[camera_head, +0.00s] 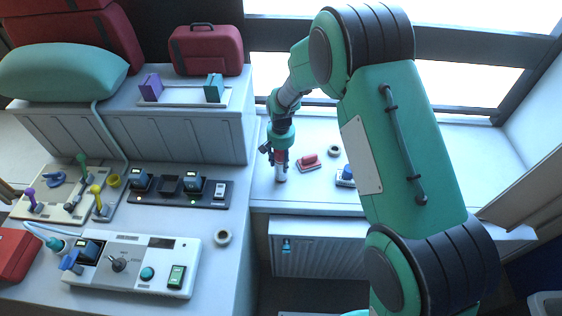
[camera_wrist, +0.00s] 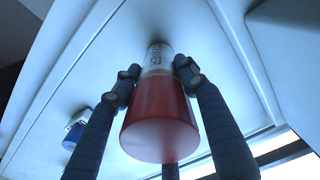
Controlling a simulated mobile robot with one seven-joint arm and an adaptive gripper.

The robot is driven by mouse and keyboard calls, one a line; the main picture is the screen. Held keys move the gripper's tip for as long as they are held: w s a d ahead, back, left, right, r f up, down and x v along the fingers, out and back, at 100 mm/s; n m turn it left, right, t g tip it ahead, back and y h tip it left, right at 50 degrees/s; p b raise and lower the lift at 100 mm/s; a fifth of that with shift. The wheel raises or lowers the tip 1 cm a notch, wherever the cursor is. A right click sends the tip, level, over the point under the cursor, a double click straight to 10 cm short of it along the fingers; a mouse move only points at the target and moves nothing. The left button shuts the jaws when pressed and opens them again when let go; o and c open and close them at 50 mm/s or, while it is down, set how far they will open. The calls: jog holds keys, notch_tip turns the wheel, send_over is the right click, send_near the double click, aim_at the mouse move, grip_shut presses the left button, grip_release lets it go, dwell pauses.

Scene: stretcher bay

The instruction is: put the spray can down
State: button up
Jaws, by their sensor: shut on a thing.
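The spray can (camera_head: 281,174) is upright over the white window ledge (camera_head: 310,190), with its pale lower part showing below my gripper (camera_head: 279,153). In the wrist view the can has a large red end (camera_wrist: 160,118) near the camera and a white, lettered body beyond it. My gripper (camera_wrist: 157,74) is shut on the can, with dark jointed fingers on either side of it. The can's lower end is at or very near the ledge surface; I cannot tell whether it touches.
A red block-like item (camera_head: 309,162), a tape ring (camera_head: 334,151) and a blue-and-white item (camera_head: 345,177) are to the right of the can. The ledge's front edge is close below it. The raised cabinet (camera_head: 190,135) stands to the left.

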jog(key=o, duration=1.4)
jog(key=shift+f, duration=0.1)
jog(key=shift+o, duration=0.2)
notch_tip(320, 180, up, 12)
jog(key=shift+r, duration=0.1)
dwell(0.3)
